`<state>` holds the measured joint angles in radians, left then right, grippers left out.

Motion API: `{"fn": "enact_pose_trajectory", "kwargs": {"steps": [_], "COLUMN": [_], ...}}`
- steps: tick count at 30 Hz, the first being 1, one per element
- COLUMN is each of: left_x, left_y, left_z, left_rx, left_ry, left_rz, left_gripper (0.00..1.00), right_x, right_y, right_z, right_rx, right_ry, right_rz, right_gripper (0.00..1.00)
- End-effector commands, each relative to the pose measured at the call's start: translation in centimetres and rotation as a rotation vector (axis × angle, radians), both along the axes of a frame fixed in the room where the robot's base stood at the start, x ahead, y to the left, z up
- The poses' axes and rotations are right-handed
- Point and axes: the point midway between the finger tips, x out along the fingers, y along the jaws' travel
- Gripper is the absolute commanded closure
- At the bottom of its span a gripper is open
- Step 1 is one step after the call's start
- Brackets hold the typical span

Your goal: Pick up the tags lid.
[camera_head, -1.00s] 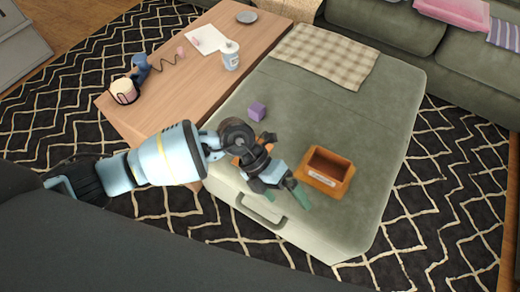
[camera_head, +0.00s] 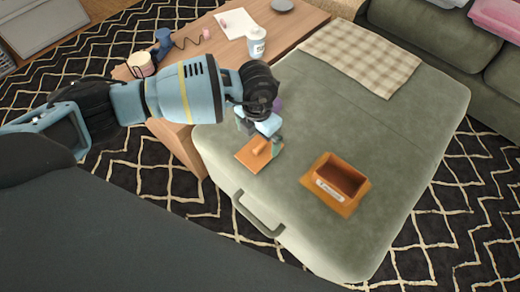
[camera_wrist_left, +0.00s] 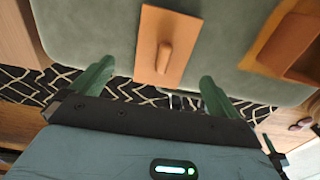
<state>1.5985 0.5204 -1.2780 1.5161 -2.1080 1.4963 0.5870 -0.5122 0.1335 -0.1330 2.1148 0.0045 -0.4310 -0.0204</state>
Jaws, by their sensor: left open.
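The tags lid is taken to be the flat orange lid (camera_head: 251,160) with a raised bar handle, lying on the green ottoman (camera_head: 400,130) near its front left edge. In the left wrist view the lid (camera_wrist_left: 148,30) lies ahead, its handle between the lines of the two fingers. My left gripper (camera_head: 263,133) is open and empty, close to the far side of the lid in the head view. In the wrist view its green fingers (camera_wrist_left: 154,82) are spread apart. I cannot tell their exact height above the lid. My right gripper is not in view.
An open orange box (camera_head: 322,198) with a label stands right of the lid. A purple cube (camera_head: 278,104) is partly hidden behind my gripper. A checked cloth (camera_head: 360,55) lies at the back. A wooden table (camera_head: 180,135) with a cup (camera_head: 256,42) adjoins the ottoman.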

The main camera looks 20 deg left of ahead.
Motion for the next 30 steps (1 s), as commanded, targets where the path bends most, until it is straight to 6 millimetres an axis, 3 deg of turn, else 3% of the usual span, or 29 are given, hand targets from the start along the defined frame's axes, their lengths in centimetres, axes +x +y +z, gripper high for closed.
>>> {"fn": "enact_pose_trajectory", "kwargs": {"steps": [8, 18, 25, 30], "left_x": [0.0, 0.0, 0.0, 0.0], "left_y": [-0.2, -0.5, -0.5, -0.5], "left_z": [-1.0, -5.3, -5.3, -5.3], "left_rx": [-0.002, -0.001, -0.003, -0.003], "left_ry": [0.001, 0.000, -0.001, -0.001], "left_rz": [0.000, 0.000, 0.000, 0.000], "left_gripper": [0.00, 0.00, 0.00, 0.22], "right_x": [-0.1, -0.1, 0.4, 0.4], "right_y": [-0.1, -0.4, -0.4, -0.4], "right_z": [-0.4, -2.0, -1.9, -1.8], "right_rx": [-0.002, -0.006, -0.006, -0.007], "right_ry": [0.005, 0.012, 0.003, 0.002], "right_rz": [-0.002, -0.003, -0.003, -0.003], "right_gripper": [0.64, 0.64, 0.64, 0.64]}}
